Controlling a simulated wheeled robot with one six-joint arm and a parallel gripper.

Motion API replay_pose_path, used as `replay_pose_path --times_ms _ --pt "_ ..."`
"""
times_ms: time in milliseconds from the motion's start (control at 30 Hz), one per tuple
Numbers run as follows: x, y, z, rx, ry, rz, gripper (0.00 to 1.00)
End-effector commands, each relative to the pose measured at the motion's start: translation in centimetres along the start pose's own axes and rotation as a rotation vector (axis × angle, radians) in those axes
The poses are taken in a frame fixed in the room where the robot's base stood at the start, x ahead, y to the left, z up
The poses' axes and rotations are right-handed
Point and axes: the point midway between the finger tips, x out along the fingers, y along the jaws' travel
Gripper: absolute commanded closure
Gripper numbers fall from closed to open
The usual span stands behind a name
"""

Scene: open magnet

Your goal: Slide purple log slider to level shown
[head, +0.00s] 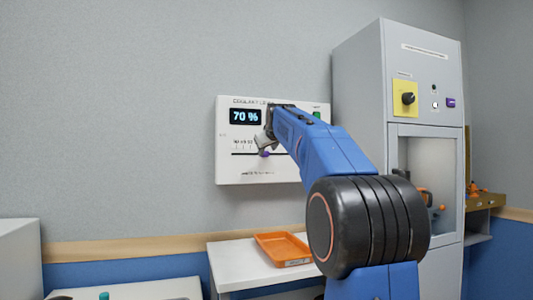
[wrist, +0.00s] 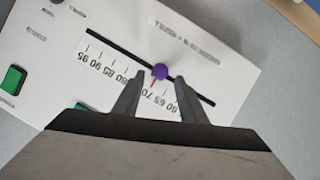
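The white wall panel (head: 228,170) carries a lit display (head: 245,117) reading 70 %. The purple slider knob (head: 265,154) sits on a dark horizontal slot; in the wrist view, the knob (wrist: 160,72) has a small red pointer over a printed scale (wrist: 110,68). The scale appears upside down there, and its numbers near the pointer are partly hidden by my fingers. My gripper (wrist: 157,78) is open, with one finger on each side of the knob and a visible gap to both. In the head view, my gripper (head: 265,142) is at the panel, just above the knob.
A green button (wrist: 12,80) is on the panel. A tall grey cabinet (head: 358,75) with a black dial (head: 408,98) and another purple control (head: 450,102) stands at right. An orange tray (head: 283,249) lies on a white table (head: 230,255) below the panel.

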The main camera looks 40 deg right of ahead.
Motion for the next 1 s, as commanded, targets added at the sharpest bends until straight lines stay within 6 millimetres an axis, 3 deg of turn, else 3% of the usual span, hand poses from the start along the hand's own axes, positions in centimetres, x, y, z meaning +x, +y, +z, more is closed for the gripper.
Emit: replay_pose_path --times_ms 200,600,800,1000 --pt "-4.7 0.1 -0.1 0.000 0.002 0.001 0.62" --pt "-11.8 0.0 0.0 0.000 0.000 0.000 0.62" --pt "-13.5 0.0 0.1 0.000 -0.001 0.000 0.62" --pt "-13.8 0.0 0.1 0.000 -0.001 0.000 0.62"
